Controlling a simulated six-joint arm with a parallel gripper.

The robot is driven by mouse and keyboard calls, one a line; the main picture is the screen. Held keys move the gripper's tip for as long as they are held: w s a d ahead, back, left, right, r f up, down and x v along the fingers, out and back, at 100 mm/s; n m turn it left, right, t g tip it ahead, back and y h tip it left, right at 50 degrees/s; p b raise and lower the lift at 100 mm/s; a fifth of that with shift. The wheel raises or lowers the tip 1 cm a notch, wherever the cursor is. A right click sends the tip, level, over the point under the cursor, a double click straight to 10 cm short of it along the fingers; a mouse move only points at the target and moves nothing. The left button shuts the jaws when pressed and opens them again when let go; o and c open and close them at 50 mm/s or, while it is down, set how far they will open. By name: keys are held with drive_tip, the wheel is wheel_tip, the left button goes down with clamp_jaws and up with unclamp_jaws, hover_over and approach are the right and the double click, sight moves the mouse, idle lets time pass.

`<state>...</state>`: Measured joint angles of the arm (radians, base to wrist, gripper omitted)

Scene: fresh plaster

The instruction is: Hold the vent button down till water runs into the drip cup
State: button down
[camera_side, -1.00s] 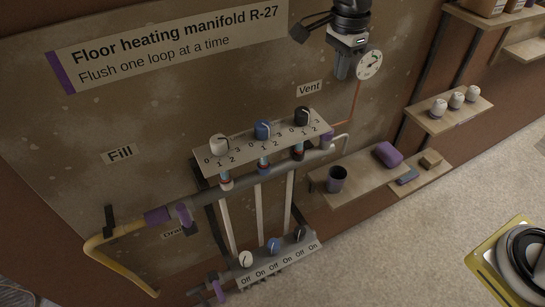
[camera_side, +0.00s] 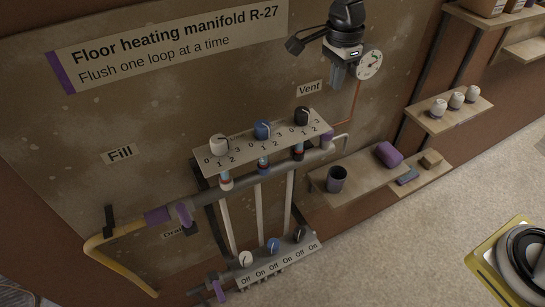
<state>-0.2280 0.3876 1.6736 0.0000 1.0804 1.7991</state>
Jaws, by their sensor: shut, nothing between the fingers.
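My gripper (camera_side: 338,84) is shut and empty, pointing down at the upper middle, in front of the wall. It is above and to the right of the Vent label (camera_side: 309,88). A small purple part, which looks like the vent button (camera_side: 327,136), sits at the right end of the upper manifold pipe. My fingertips are well above it and apart from it. A thin pale spout (camera_side: 345,140) bends down beside it. The dark drip cup (camera_side: 336,180) stands upright on a wooden shelf below the spout. I see no water at the spout; the cup's inside is dark.
A gauge (camera_side: 369,65) with a copper pipe is close to the right of my gripper. Three knobs stand along the upper plate (camera_side: 240,151). White caps sit on a higher shelf (camera_side: 446,122).

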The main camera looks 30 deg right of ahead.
wheel_tip(320, 180, down, 11)
drive_tip(key=shift+f, duration=0.1)
idle(0.4)
drive_tip(key=shift+s+f, duration=0.2)
drive_tip(key=shift+f, duration=1.05)
idle(4.3)
drive_tip(key=shift+r, duration=0.1)
wheel_tip(320, 180, up, 15)
drive_tip(key=shift+w, duration=0.3)
idle(0.6)
